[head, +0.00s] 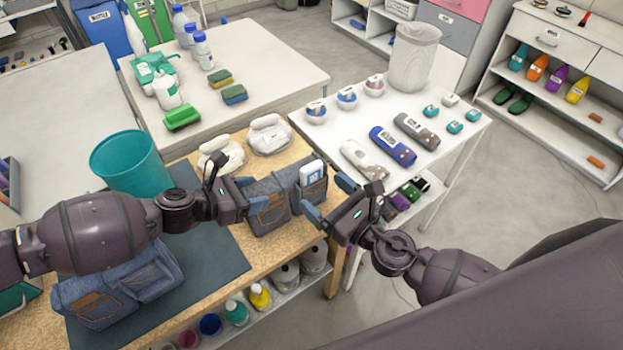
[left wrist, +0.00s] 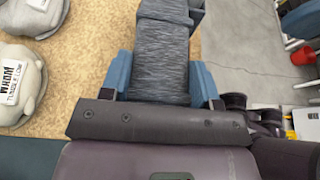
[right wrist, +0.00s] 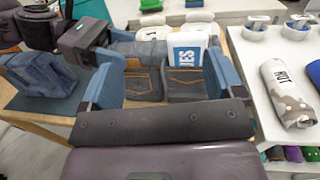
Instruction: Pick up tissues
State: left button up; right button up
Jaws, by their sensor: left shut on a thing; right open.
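The tissues (head: 311,172) are a white packet with a blue label, standing upright in the right pocket of a denim bag (head: 268,217). In the right wrist view the packet (right wrist: 188,50) shows part of its lettering; its lower part is hidden in the pocket. My left gripper (head: 243,196) is shut on the left end of the denim bag, which also shows between its fingers in the left wrist view (left wrist: 161,65). My right gripper (head: 328,199) is open and empty, in front of the bag's right side, with its fingers apart facing the pockets and packet.
A second denim bag (head: 120,288) lies on the dark mat (head: 222,252). A teal bin (head: 128,163) and two white bundles (head: 268,134) are on the wooden table. A white table (head: 440,146) with bowls and bottle-like items stands to the right.

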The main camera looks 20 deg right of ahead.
aim_at(314, 173)
jog(key=w+h, duration=0.1)
jog(key=w, duration=0.1)
jog(key=w+f+m+h, duration=0.1)
jog(key=w+d+m, duration=0.1)
jog(key=w, duration=0.1)
jog(key=shift+w+f+t+h, duration=0.25)
jog(key=shift+w+t+h, duration=0.05)
jog(key=shift+t+h, duration=0.1)
jog(key=shift+f+x, duration=0.15)
jog(key=shift+x, duration=1.15)
jog(key=shift+f+x, duration=0.15)
jog(key=shift+x, duration=1.1)
jog(key=shift+a, duration=0.2)
jog(key=shift+c, duration=0.3)
jog(key=shift+s, duration=0.1)
jog(key=c, duration=0.9)
jog(key=shift+c, duration=0.2)
jog(key=shift+r, duration=0.1)
notch_tip(314, 173, up, 10)
